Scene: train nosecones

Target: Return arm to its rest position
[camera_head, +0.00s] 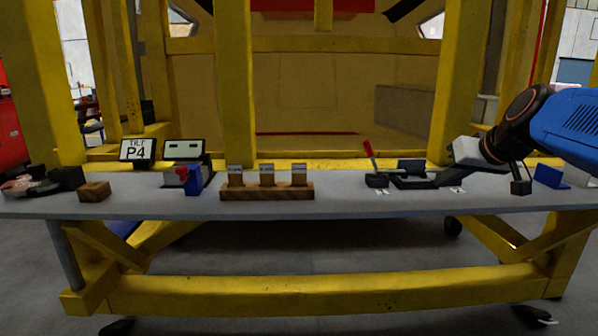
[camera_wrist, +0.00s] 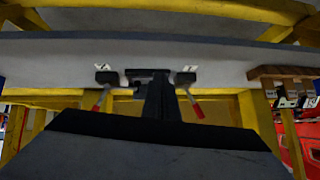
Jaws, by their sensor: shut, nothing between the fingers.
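My gripper (camera_head: 415,181) is at the right of the head view. Its black fingers reach left and down from the grey wrist, low over the bench, beside a red-handled clamp (camera_head: 377,180). In the wrist view, the fingers (camera_wrist: 155,90) point toward the bench and are closed, with nothing held. That view is upside down and shows one red-handled clamp (camera_wrist: 101,100) on the left and another (camera_wrist: 190,98) on the right of the fingers. Whether the fingers touch the dark fixture behind them cannot be told.
Yellow frame posts (camera_head: 235,80) rise behind. A black block (camera_head: 520,187) and blue bracket (camera_head: 548,176) stand right.

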